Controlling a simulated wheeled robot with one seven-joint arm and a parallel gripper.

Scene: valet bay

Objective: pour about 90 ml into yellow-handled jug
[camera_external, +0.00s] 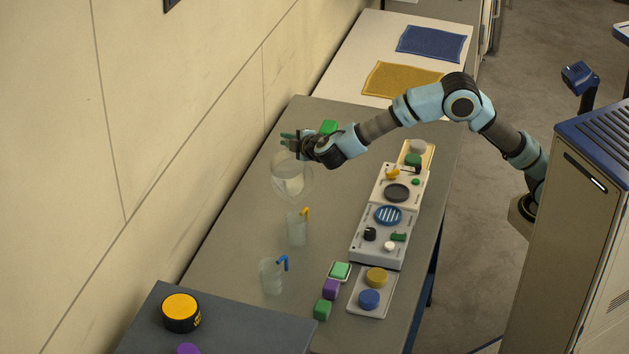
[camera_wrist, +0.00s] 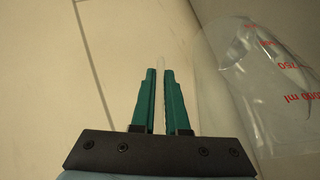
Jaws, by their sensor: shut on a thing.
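The yellow-handled jug (camera_external: 297,230) is a small clear vessel standing upright on the grey table. My gripper (camera_external: 289,139) is raised above the table, beyond this jug in the external view. It is shut on a large clear measuring vessel (camera_external: 291,175), which hangs beside and below the fingers. In the wrist view, my gripper (camera_wrist: 161,73) has its green fingers close together on a thin clear part.
A blue-handled jug (camera_external: 271,276) stands nearer the camera. Grey equipment panels (camera_external: 371,246), a tray (camera_external: 384,305) with round lids and several coloured blocks line the right side. The wall (camera_external: 190,120) runs close along the left.

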